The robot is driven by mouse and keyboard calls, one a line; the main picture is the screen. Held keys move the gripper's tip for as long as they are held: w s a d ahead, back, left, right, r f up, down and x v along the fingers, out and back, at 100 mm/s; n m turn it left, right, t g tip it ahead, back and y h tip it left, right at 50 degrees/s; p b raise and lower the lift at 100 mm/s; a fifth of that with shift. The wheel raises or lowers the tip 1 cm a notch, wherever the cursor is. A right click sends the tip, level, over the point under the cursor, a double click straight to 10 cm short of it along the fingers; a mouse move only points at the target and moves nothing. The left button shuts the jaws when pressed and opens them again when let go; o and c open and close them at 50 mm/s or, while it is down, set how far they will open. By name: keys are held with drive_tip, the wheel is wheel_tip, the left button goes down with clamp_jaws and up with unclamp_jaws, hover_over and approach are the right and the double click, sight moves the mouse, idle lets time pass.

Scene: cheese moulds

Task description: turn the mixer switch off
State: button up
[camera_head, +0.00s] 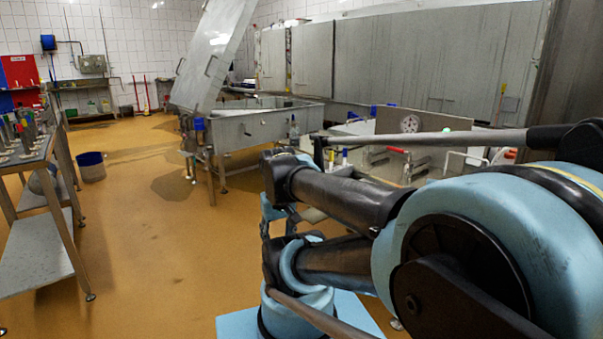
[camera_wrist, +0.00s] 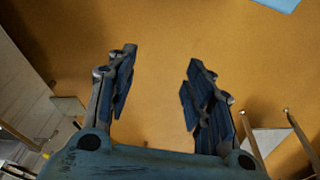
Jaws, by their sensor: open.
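My gripper (camera_wrist: 160,88) shows in the wrist view with its two dark blue fingers spread wide. Nothing is between them but bare floor further off. In the head view my arm fills the right side, and I cannot make out the gripper there. I cannot pick out a mixer switch for certain in either view. A grey box (camera_head: 92,64) with pipes hangs on the far left wall, too small to tell what it is. My arm hides part of the equipment at the right.
A steel vat (camera_head: 262,124) with a raised lid stands in the middle back. A metal table with a lower shelf (camera_head: 36,262) is at the left, with a blue bucket (camera_head: 90,167) beyond it. The orange floor (camera_head: 140,240) between table and vat is clear.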

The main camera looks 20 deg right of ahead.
drive_tip(key=w+d+r+m+t+h, duration=0.1)
drive_tip(key=w+d+r+h, duration=0.3)
drive_tip(key=w, duration=0.8)
drive_tip(key=w+d+r+m+h, duration=0.15)
drive_tip(key=w+d, duration=0.35)
drive_tip(key=w, duration=0.6)
drive_tip(key=w+d+r+m+t+h, duration=0.1)
drive_tip(key=w+d+r+h, duration=0.3)
drive_tip(key=w, duration=0.8)
drive_tip(key=w+d+f+m+t+h, duration=0.15)
drive_tip(key=w+f, duration=0.25)
drive_tip(key=w, duration=0.4)
drive_tip(key=w+d+f+h, duration=0.2)
drive_tip(key=w+f, duration=0.1)
drive_tip(key=w, duration=0.5)
drive_tip(key=w+f+t+h, duration=0.2)
drive_tip(key=w+f+h, duration=0.1)
drive_tip(key=w+f, duration=0.7)
drive_tip(key=s+x, duration=0.1)
drive_tip(key=x, duration=1.5)
drive_tip(key=shift+d+f, duration=0.25)
drive_tip(key=shift+f, duration=0.3)
drive_tip(key=c, duration=1)
